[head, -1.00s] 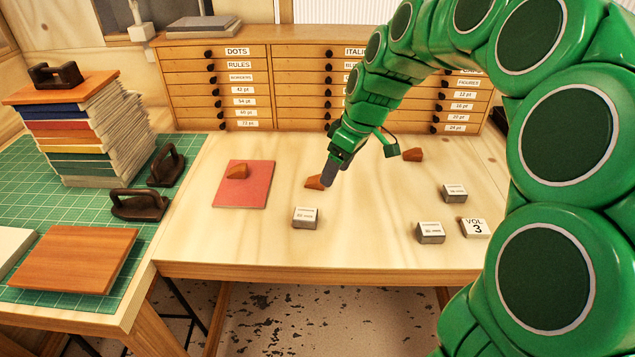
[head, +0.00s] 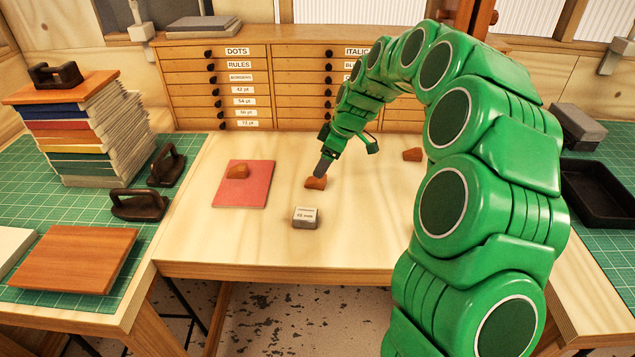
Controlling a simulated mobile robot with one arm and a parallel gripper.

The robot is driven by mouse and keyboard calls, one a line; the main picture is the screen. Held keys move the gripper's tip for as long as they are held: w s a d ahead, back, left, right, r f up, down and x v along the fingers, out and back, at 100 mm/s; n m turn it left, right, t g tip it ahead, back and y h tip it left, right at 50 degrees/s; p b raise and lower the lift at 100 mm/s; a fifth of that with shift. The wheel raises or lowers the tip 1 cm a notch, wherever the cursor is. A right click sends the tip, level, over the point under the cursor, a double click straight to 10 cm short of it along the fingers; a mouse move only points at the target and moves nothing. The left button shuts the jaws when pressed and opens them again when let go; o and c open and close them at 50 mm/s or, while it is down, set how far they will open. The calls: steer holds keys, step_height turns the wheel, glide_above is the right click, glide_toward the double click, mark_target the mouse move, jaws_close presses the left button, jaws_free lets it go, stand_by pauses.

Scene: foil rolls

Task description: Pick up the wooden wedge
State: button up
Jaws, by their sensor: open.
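Several similar reddish-brown wooden wedges lie on the light wooden table. One wedge (head: 316,183) is near the table's middle, just below my gripper's tip. A second wedge (head: 238,171) rests on a flat red book or board (head: 243,194) to the left. A third wedge (head: 412,154) lies farther right, partly behind my arm. My gripper (head: 322,168) points down over the middle wedge, very close to it. It is open and holds nothing that I can see. I cannot tell whether it touches the wedge; the fingers are seen nearly edge-on.
A small grey labelled block (head: 305,217) sits in front of the middle wedge. A drawer cabinet (head: 222,85) stands along the back. At left are a book stack (head: 85,130), dark handled tools (head: 140,205) and a wooden board (head: 75,258). A black tray (head: 600,190) is at right.

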mark_target(316, 181)
steer(key=shift+s+x, duration=0.2)
steer(key=shift+x, duration=1.15)
steer(key=shift+s+x, duration=0.25)
steer(key=shift+x, duration=1.1)
steer(key=c, duration=1)
steer(key=shift+c, duration=0.2)
